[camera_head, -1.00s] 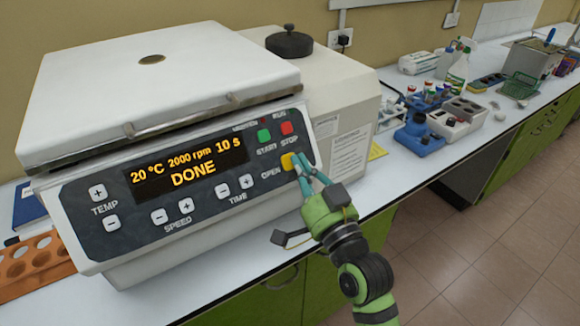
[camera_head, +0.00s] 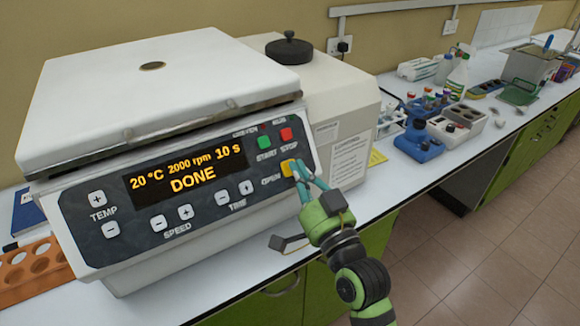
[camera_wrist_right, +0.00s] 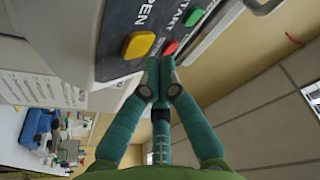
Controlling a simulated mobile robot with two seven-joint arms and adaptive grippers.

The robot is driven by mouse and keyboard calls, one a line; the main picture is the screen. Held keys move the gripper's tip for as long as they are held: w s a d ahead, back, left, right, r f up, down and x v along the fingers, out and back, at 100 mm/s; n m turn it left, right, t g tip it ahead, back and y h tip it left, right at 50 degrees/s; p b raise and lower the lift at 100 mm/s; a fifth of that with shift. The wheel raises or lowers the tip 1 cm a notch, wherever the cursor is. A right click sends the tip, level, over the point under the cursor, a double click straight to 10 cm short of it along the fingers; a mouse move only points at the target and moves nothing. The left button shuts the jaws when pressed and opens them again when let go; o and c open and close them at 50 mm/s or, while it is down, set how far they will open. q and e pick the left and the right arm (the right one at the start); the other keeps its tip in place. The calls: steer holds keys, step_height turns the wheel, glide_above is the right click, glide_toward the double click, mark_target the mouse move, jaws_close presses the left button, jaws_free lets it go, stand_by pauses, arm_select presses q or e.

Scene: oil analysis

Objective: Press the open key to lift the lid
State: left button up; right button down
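The white centrifuge (camera_head: 140,275) stands on the bench with its lid (camera_head: 90,110) down. Its front panel display (camera_head: 190,170) reads 20 °C, 2000 rpm, 10 s and DONE. The yellow open key (camera_head: 288,168) is at the panel's right end, below the green start key (camera_head: 264,142) and red stop key (camera_head: 286,135). My right gripper (camera_head: 300,166) is shut and empty, its fingertips close beside the open key's right side. In the right wrist view the fingertips (camera_wrist_right: 160,62) are beside the yellow key (camera_wrist_right: 138,45); contact cannot be told. My left gripper is not in view.
An orange rack (camera_head: 35,268) stands at the left. A white box-shaped unit with a black knob (camera_head: 289,48) is behind the centrifuge. A blue holder (camera_head: 418,143), a grey-white rack (camera_head: 455,128) and a spray bottle (camera_head: 458,75) stand further right. The floor right of the bench is clear.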

steer(key=shift+w+a+f, duration=0.1)
steer(key=shift+w, duration=0.05)
stand_by(0.5)
steer(key=shift+w+a+f, duration=0.1)
steer(key=shift+w+a, duration=0.05)
